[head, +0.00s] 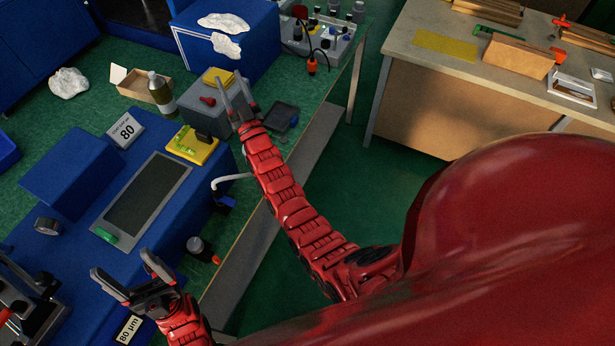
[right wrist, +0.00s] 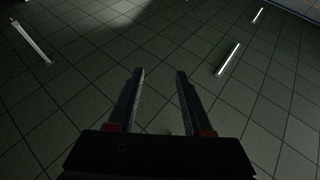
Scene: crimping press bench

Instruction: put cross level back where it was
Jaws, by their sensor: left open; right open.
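A yellow block with green vials, which looks like the cross level (head: 187,155), lies on the blue bench at the far edge of the dark plate, beside the "80" sign. A dark upright piece stands at its right side. My right gripper (head: 232,86) is open and empty, past the block and to its right, in front of the grey box. It also shows open in the right wrist view (right wrist: 160,72), with only a tiled surface and light strips behind it. My left gripper (head: 121,264) is open and empty at the lower left, well apart from the block.
A dark framed plate (head: 148,196) lies on the blue bench, with a small green piece (head: 106,236) at its near corner. A grey box (head: 205,112), a bottle (head: 159,88) and a black tray (head: 283,115) stand further back. A second table (head: 400,45) is at the right.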

